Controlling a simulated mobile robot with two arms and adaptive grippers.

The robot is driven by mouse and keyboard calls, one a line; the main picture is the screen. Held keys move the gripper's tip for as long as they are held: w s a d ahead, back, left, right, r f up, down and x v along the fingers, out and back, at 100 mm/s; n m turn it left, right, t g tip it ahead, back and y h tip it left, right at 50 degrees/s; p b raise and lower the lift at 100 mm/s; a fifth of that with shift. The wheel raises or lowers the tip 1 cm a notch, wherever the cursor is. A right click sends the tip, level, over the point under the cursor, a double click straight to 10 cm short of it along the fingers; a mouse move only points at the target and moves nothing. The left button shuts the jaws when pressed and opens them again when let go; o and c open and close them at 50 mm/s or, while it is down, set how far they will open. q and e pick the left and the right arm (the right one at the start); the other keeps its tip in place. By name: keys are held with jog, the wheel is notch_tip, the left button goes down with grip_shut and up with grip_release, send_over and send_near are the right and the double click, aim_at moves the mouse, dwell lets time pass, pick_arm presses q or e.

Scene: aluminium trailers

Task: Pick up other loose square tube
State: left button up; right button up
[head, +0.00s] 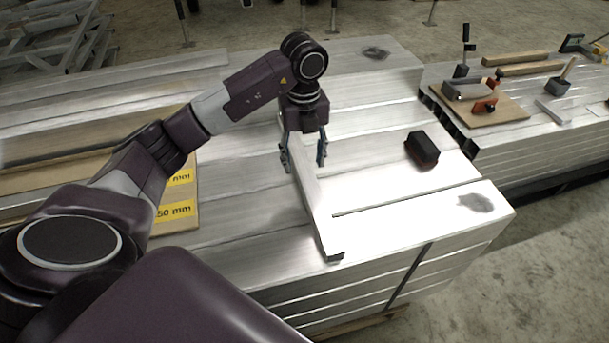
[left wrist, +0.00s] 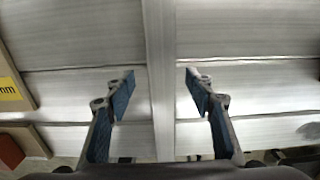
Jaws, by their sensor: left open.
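A loose square tube (head: 322,220) of bare aluminium lies across the top of the stack of wide aluminium profiles, its near end at the stack's front edge. It also shows in the left wrist view (left wrist: 160,45), running straight between the fingers. My left gripper (head: 303,156) is open and points down over the tube, one finger on each side. In the left wrist view both fingers (left wrist: 160,82) stand apart from the tube, with a gap on each side. The arm and gripper hide the tube's far end in the head view. My right gripper is not in view.
A black block (head: 422,148) sits on the stack to the right. A board with yellow mm labels (head: 175,212) lies left, beside my arm. A second stack at right carries a wooden board (head: 506,110) with clamps, wooden bars (head: 515,58) and a mallet (head: 560,83).

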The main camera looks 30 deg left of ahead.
aim_at(305, 168)
pick_arm(q)
jog(key=f, duration=0.3)
jog(key=shift+w+f, duration=0.2)
jog(key=shift+f, duration=0.2)
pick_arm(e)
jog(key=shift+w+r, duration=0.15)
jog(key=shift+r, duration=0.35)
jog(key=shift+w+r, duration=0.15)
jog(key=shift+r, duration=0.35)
pick_arm(q)
jog(key=shift+r, duration=0.1)
grip_shut()
